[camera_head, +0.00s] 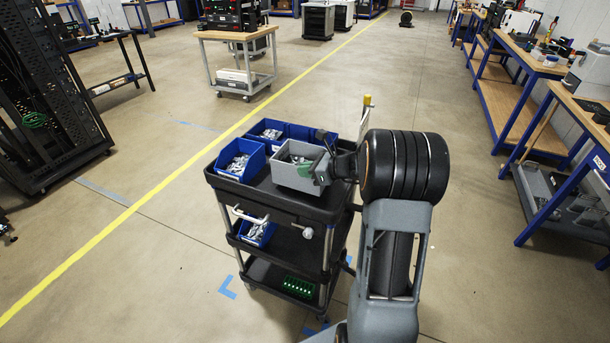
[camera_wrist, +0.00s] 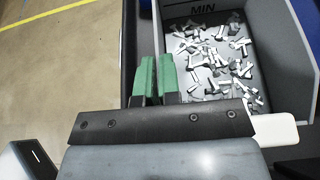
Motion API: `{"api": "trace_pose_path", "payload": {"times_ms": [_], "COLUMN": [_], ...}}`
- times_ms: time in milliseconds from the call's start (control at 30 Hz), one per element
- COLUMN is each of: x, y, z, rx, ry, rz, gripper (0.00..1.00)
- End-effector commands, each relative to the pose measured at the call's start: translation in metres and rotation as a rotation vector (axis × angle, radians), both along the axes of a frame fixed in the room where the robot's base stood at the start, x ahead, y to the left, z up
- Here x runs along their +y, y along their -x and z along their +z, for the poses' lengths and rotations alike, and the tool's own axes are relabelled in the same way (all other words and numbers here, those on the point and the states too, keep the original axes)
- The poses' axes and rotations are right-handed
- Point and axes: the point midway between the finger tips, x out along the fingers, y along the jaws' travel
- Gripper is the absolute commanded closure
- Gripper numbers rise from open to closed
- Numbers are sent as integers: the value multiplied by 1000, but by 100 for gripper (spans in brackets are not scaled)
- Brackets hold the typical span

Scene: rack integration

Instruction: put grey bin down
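The grey bin (camera_head: 297,179) is at the right of the black cart's (camera_head: 285,205) top shelf, next to the blue bins, and holds metal parts. I cannot tell whether its base touches the shelf. My gripper (camera_head: 322,165) is at the bin's right side. In the wrist view the green fingers of my gripper (camera_wrist: 157,78) are close together, with the thin wall of the grey bin (camera_wrist: 284,60) running between them. The bin looks level in both views. Its lower edge behind my arm is hidden.
Blue bins (camera_head: 240,160) with metal parts fill the left and back (camera_head: 268,131) of the top shelf. Another blue bin (camera_head: 258,234) sits on the middle shelf, and green parts (camera_head: 299,287) lie below. A workbench (camera_head: 515,90) stands at right. The floor around the cart is clear.

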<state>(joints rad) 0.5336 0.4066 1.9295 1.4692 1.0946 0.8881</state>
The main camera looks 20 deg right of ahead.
Motion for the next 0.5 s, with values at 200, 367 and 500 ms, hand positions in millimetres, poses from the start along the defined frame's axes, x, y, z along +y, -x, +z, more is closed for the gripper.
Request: {"api": "trace_pose_path", "payload": {"times_ms": [200,367,500], "x": [-1,-1,-1], "y": [0,0,0], "z": [-17,-17,-18], "rx": [-1,-2,-2], "ry": [0,1,1], "rz": [-2,-1,-1], "gripper": [100,100,100]}}
